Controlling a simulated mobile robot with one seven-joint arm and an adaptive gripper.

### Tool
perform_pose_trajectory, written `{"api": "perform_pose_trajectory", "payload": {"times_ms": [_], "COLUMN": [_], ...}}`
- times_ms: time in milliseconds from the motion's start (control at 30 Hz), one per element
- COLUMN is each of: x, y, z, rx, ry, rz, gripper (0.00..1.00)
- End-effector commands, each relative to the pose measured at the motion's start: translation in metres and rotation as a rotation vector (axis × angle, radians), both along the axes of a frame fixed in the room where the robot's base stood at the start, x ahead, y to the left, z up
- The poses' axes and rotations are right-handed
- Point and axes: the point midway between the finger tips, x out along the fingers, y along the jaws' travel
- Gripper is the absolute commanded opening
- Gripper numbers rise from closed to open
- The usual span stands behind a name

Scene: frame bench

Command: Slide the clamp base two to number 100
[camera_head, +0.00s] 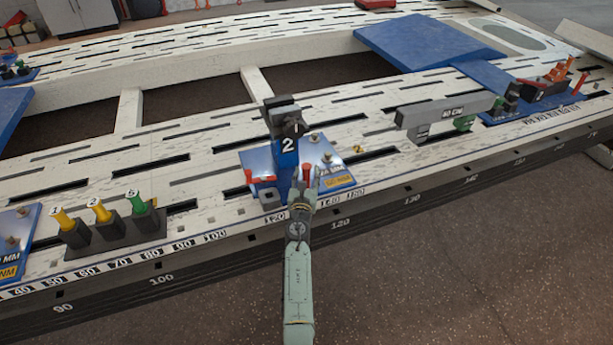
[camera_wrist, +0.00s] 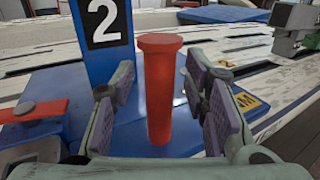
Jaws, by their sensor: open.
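The clamp base two is a blue plate (camera_head: 338,179) on the white slotted bench, with a blue post (camera_head: 284,155) marked 2 and a dark clamp head on top. In the wrist view the numbered post (camera_wrist: 103,40) stands behind and left of a red pin (camera_wrist: 160,90). My gripper (camera_head: 303,180) is at the front of the base; in the wrist view its open fingers (camera_wrist: 165,100) stand on both sides of the upright red pin. Contact with the pin is not clear. The number strip (camera_head: 215,236) on the front edge shows 100 to the left of the base.
A dark holder (camera_head: 115,234) with yellow and green handles numbered 1, 2 and 5 stands left on the bench. Another blue base (camera_head: 14,250) is at the far left. The strip between the holder and base two looks clear.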

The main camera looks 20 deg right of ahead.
Motion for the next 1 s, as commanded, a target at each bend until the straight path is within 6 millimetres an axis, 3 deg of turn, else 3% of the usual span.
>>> {"api": "perform_pose_trajectory", "payload": {"times_ms": [333,1000], "x": [0.0043,0.004], "y": [-0.0017,-0.0015], "z": [0.0004,0.0004], "rx": [0.0,0.0], "ry": [0.0,0.0], "rz": [0.0,0.0], "gripper": [0.41,0.0]}}
